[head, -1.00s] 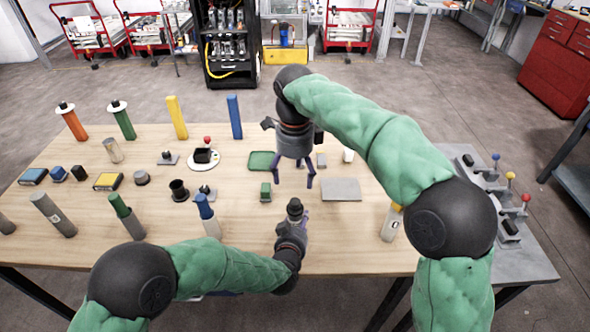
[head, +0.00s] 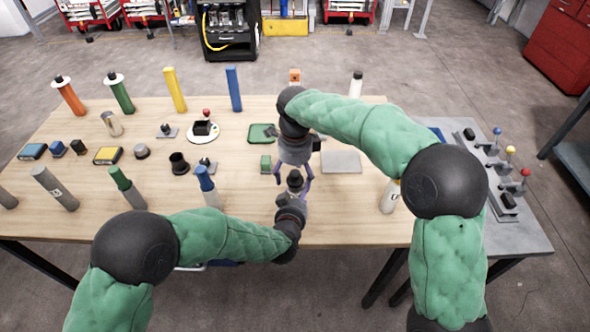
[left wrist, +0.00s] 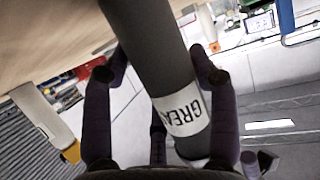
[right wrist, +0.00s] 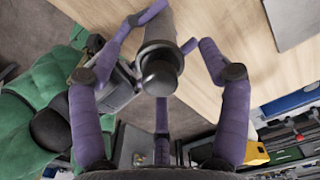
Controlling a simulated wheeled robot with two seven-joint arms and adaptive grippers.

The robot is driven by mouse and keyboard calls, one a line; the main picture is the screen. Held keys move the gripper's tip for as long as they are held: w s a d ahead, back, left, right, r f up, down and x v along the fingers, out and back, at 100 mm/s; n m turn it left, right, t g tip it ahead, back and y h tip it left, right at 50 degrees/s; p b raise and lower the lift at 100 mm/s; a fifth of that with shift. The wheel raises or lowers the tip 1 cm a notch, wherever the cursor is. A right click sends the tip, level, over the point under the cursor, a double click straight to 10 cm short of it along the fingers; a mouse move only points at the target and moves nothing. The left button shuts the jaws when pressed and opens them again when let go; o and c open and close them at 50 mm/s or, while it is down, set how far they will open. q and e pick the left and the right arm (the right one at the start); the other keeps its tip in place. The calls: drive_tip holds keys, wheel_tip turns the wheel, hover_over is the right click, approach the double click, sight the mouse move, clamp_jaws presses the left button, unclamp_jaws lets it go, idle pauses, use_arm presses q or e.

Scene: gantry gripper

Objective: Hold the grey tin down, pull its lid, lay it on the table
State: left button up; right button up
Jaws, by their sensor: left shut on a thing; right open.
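The grey tin (left wrist: 150,45) is a dark grey cylinder with a white band reading "GREA"; the rest of the word is hidden. My left gripper (left wrist: 160,62) is shut around its body near the table's front edge. The tin's black lid with a round knob (right wrist: 159,76) faces the right wrist camera; the lid also shows in the head view (head: 295,180). My right gripper (right wrist: 168,42) is open, its purple fingers spread around the lid end. I cannot tell if they touch it. In the head view my right gripper (head: 293,182) hangs just above my left gripper (head: 292,203).
A small green block (head: 266,164) and a green tray (head: 259,136) lie behind the tin. A flat grey plate (head: 341,162) lies to the right, with a white cylinder (head: 389,199) in front. A blue-topped cylinder (head: 207,187) stands left. A lever panel (head: 485,170) is far right.

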sight(295, 173)
drive_tip(key=c, duration=1.2)
drive_tip(key=shift+r, duration=0.15)
drive_tip(key=shift+r, duration=1.4)
use_arm(q)
drive_tip(key=o, duration=1.2)
drive_tip(key=shift+o, duration=0.2)
